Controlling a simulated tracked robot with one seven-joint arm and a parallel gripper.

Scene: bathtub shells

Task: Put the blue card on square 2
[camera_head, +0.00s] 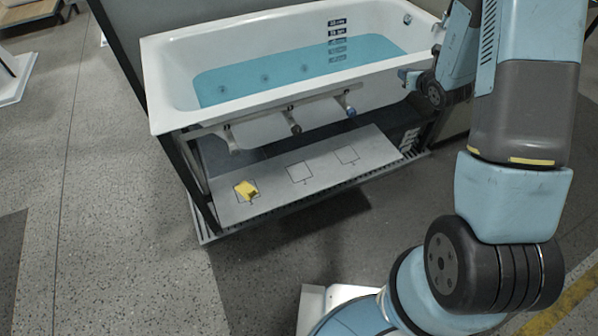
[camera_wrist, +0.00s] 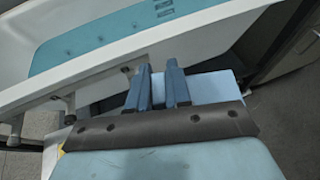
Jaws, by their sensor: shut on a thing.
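A light blue flat piece, apparently the blue card (camera_wrist: 217,86), shows between and to the right of my gripper's fingers in the wrist view. My gripper (camera_wrist: 160,90) is shut on it. In the head view my gripper (camera_head: 408,76) is beside the right part of the tub's front rim, and the card cannot be made out there. Three outlined squares lie on the grey board under the tub: left (camera_head: 241,203), middle (camera_head: 300,173) and right (camera_head: 347,155). Their numbers are too small to read surely. The middle and right squares are empty.
A yellow card (camera_head: 246,190) lies on the left square. The white bathtub (camera_head: 160,95) holds blue water and overhangs the grey board (camera_head: 275,198). Several fittings, one blue-ended (camera_head: 350,112), hang under its front rim. A dark post (camera_head: 190,180) stands at the left.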

